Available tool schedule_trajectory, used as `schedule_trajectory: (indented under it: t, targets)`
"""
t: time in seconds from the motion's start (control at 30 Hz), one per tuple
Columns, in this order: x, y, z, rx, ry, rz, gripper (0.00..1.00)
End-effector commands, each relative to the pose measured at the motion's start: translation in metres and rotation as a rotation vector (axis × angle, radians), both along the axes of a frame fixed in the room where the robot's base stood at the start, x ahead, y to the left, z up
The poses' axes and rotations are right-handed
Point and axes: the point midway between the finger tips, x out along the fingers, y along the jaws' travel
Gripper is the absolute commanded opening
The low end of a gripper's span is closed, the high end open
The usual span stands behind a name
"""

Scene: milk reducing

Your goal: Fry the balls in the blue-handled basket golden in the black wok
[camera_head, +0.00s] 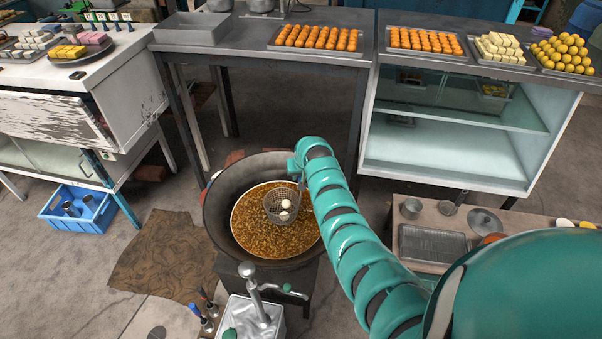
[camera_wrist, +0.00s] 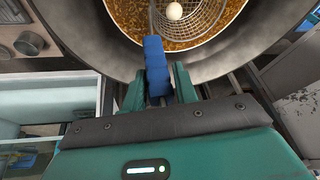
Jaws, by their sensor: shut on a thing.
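The black wok (camera_head: 222,205) holds bubbling golden-brown oil (camera_head: 262,238). The wire basket (camera_head: 280,196) is in the wok, over or partly in the oil; how deep it sits I cannot tell. Pale, whitish balls (camera_head: 286,204) lie in the basket, and one ball (camera_wrist: 174,11) shows in the wrist view inside the mesh (camera_wrist: 205,22). My gripper (camera_wrist: 158,84) is shut on the blue handle (camera_wrist: 154,52) of the basket at the wok's rim. In the head view my teal arm reaches to the wok's right rim and hides the grip.
Trays of orange pieces (camera_head: 316,38) and yellow balls (camera_head: 563,54) stand on the back counters. A low table at right holds a wire rack (camera_head: 432,245). A blue crate (camera_head: 80,209) stands on the left floor.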

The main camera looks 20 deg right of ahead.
Motion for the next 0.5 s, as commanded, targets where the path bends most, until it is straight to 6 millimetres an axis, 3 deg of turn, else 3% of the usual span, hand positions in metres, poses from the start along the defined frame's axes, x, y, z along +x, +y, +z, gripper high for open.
schedule_trajectory:
  t: [0.5]
  targets:
    - [0.002, 0.000, -0.057, 0.000, -0.005, 0.000, 0.00]
